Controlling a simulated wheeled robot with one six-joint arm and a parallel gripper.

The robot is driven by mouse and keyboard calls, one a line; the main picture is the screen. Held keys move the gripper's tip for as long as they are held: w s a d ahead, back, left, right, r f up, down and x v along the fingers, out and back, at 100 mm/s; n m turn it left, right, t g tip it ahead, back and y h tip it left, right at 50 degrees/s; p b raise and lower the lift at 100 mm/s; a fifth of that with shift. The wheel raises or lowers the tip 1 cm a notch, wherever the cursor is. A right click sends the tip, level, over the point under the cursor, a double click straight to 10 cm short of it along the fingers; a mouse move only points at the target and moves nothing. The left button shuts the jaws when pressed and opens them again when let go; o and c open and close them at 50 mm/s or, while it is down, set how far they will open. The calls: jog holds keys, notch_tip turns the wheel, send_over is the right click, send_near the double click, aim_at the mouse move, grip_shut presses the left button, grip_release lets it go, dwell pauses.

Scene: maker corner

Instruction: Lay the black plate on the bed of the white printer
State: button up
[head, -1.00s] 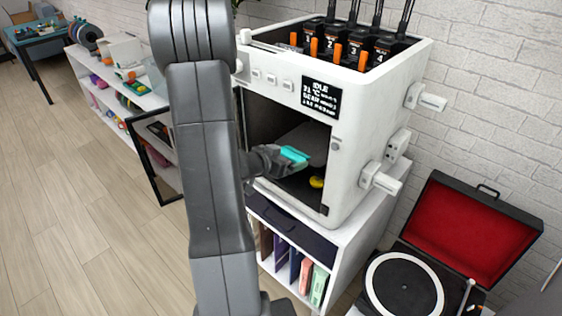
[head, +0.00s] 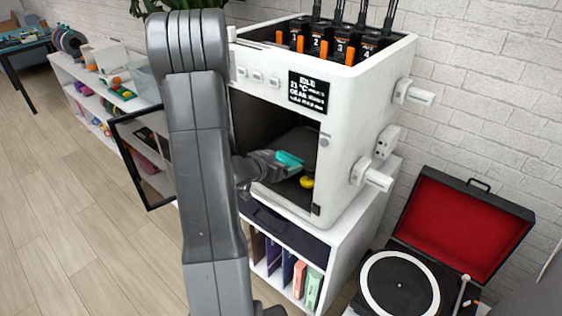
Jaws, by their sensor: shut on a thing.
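The white printer (head: 362,110) stands on a white cabinet with its front open. Its glass door (head: 148,160) is swung out to the left. My gripper (head: 289,159), with teal fingertips, reaches into the chamber from the left. It is shut on the black plate (head: 299,141), which shows as a dark grey shape just beyond the fingers inside the dark chamber. The printer's bed is hard to make out, so I cannot tell whether the plate touches it. A small yellow object (head: 306,182) lies inside, below and right of the fingers. My arm hides the chamber's left side.
The chamber's right wall and front frame are close to the gripper. A record player (head: 400,285) with an open red-lined lid stands at the lower right. The white cabinet (head: 340,245) holds folders. A low shelf (head: 85,105) is at the left; the wooden floor (head: 90,240) there is clear.

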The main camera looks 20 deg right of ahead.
dwell(0.4)
jog(key=o, duration=0.8)
jog(key=shift+c, duration=0.2)
jog(key=shift+f, duration=0.15)
jog(key=shift+f+b, duration=0.35)
jog(key=shift+f, duration=0.1)
jog(key=shift+s+a, duration=0.1)
jog(key=s+a, duration=0.3)
jog(key=a, duration=0.3)
jog(key=shift+s, duration=0.3)
dwell(1.2)
jog(key=shift+a, duration=0.15)
dwell(0.3)
